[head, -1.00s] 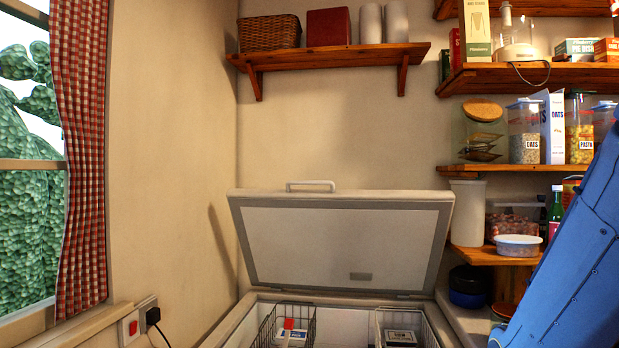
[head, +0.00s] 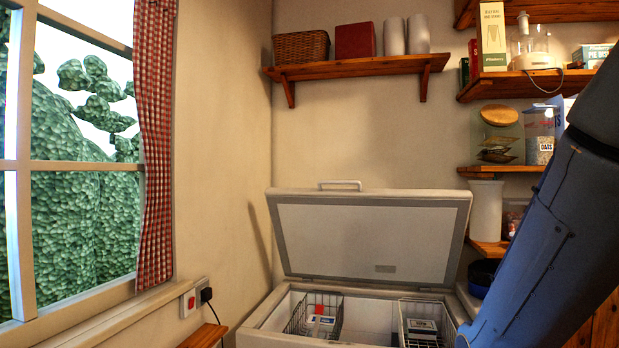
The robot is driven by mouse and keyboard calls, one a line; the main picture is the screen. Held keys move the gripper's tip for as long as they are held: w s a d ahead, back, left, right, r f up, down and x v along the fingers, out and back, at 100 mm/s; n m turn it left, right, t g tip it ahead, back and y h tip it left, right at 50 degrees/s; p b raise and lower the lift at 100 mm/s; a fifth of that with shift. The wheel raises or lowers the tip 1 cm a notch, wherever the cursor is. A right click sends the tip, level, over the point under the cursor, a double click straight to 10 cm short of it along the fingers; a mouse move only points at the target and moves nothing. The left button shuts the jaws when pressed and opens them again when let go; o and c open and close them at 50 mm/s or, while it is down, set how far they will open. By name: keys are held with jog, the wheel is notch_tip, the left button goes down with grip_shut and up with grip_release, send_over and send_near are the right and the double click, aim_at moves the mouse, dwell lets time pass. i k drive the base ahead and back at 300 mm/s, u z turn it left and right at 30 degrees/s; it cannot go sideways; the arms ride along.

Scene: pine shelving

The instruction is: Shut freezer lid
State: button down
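A white chest freezer (head: 262,322) stands against the back wall in the head view, low and right of centre. Its lid (head: 350,236) is raised and leans back, showing a pale inner panel with a grey border. A white handle (head: 340,185) sits on the lid's top edge. Inside are two wire baskets, a left one (head: 331,303) and a right one (head: 402,322), with small packages in them. My blue arm comes in from the right and covers part of the shelving. My gripper is not in view.
Pine shelves (head: 520,170) with jars and boxes fill the right side. A wall shelf (head: 360,66) with a basket (head: 301,46) hangs above the lid. A curtained window is at left. A small wooden surface (head: 204,337) lies left of the freezer.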

aim_at(402, 237)
jog(key=u, duration=0.45)
jog(key=i, duration=1.45)
jog(key=z, duration=0.3)
